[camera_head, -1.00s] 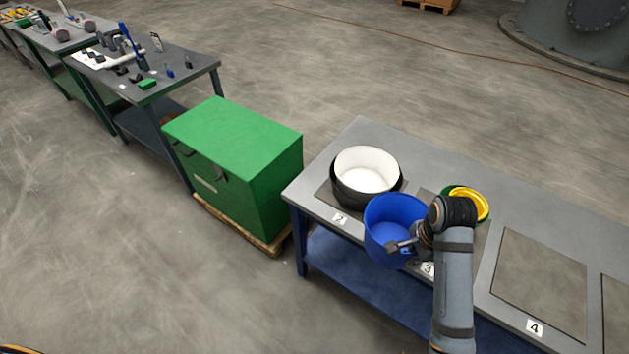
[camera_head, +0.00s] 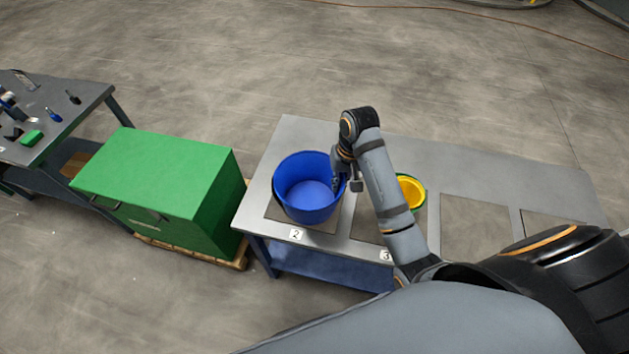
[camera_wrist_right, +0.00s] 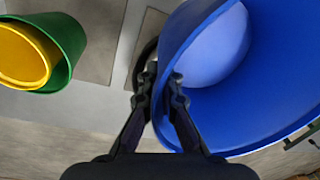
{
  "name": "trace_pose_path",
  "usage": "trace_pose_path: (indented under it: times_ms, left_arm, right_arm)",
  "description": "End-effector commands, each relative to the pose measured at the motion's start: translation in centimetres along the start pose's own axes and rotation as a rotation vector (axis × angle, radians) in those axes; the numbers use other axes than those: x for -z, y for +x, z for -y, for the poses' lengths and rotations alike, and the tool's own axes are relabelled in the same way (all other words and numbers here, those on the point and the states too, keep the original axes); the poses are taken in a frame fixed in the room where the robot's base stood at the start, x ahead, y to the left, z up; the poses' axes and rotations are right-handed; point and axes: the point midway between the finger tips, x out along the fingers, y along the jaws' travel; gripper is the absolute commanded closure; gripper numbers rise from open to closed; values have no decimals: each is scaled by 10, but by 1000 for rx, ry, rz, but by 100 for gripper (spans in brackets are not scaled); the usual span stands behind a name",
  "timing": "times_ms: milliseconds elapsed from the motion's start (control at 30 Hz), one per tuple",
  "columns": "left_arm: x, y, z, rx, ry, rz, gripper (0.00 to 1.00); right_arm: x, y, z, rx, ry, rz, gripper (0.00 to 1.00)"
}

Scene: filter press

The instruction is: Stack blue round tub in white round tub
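The blue round tub (camera_head: 305,192) is upright over the place marked 2 on the grey table and fills the right of the wrist view (camera_wrist_right: 240,110). My right gripper (camera_head: 347,180) is at its right side. In the wrist view the fingers (camera_wrist_right: 161,88) stand either side of its wall, shut on it. The white round tub is hidden in both current views; earlier it sat in a black tub at this place. A dark rim (camera_wrist_right: 142,68) shows beneath the blue tub. I cannot tell how deep the blue tub sits. My left gripper is out of view.
A yellow tub (camera_head: 410,190) in a green tub (camera_head: 424,193) stands right of my right forearm. The grey table (camera_head: 470,165) has empty mats farther right. A green chest (camera_head: 165,185) on a pallet and a tool bench (camera_head: 70,120) stand left.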

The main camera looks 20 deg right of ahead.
Motion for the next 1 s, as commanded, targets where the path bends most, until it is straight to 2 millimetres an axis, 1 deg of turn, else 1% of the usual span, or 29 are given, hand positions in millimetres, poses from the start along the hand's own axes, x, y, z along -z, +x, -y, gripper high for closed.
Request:
trace_pose_path:
  times_ms: [33,100,200,267,333,433,500,567,633,700,833,933,1000]
  left_arm:
    - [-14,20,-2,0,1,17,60]
    - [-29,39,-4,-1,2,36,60]
    - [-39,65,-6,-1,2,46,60]
    - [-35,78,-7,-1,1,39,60]
    - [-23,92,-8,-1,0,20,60]
    - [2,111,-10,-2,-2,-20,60]
    - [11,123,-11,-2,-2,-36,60]
    - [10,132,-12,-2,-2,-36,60]
    - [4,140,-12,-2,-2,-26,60]
    - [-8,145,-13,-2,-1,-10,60]
    - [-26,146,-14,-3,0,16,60]
    - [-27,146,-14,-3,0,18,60]
    - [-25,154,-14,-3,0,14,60]
  right_arm:
    - [15,15,-2,0,1,-6,100]
    - [36,27,-4,0,3,-7,100]
    - [64,41,-6,1,4,-7,100]
    - [79,46,-6,1,3,-6,100]
    - [86,56,-8,1,2,-4,100]
    - [96,68,-9,1,3,-5,100]
    - [104,76,-10,1,3,-5,100]
    - [109,81,-11,1,4,-5,100]
    - [114,86,-12,1,4,-4,100]
    - [117,87,-12,1,3,-5,100]
    - [120,87,-12,0,3,-3,100]
    - [120,87,-12,0,3,-3,100]
    - [123,92,-13,0,3,-4,100]
